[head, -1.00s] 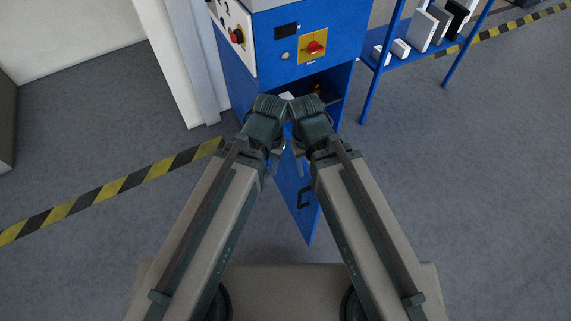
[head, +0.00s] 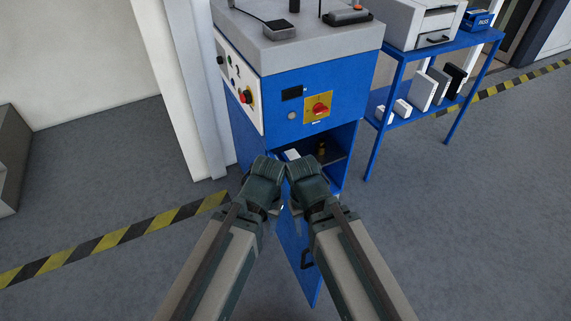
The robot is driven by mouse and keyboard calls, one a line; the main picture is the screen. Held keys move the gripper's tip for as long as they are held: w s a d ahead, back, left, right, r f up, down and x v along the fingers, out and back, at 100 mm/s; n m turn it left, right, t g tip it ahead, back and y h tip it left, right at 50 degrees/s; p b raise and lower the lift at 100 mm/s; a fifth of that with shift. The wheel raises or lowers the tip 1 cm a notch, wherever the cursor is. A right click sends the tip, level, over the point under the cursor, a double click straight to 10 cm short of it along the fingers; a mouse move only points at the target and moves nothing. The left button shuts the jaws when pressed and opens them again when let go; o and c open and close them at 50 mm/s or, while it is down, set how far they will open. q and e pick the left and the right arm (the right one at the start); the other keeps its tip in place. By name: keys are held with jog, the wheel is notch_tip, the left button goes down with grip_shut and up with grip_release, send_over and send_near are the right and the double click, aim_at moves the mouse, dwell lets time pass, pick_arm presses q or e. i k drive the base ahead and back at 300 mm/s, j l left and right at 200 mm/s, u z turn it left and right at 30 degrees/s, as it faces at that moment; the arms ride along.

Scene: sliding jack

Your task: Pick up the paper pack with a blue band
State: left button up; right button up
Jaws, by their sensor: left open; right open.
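I cannot make out a pack with a clear blue band. A small white item (head: 292,154) lies in the open compartment of the blue cabinet, partly hidden behind my wrists; I cannot tell whether it is the pack. White packs or boxes (head: 402,108) also stand on the lower shelf of the blue rack, with no band to be seen. My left gripper (head: 264,178) and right gripper (head: 306,180) are close together in front of the cabinet's compartment, mostly hidden by their own wrists. Both are open and nothing shows in them.
The blue cabinet (head: 317,85) has a red switch and a door (head: 300,268) hanging open below my grippers. The blue rack (head: 392,70) at right bears a printer (head: 430,20) and a blue box (head: 478,18). Grey floor is free on both sides.

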aim_at(291, 155)
jog(key=k+l, duration=0.1)
jog(key=l, duration=0.4)
jog(key=l+u, duration=0.1)
jog(key=l, duration=0.4)
jog(key=i+l, duration=0.15)
jog(key=l, duration=0.35)
jog(key=i+l+u, duration=0.15)
jog(key=l, duration=0.9)
jog(key=i+l+u, duration=0.1)
jog(key=i+l, duration=0.2)
jog(key=i, duration=0.2)
jog(key=i+l+u, duration=0.1)
jog(key=i+l, duration=0.25)
jog(key=i, duration=0.15)
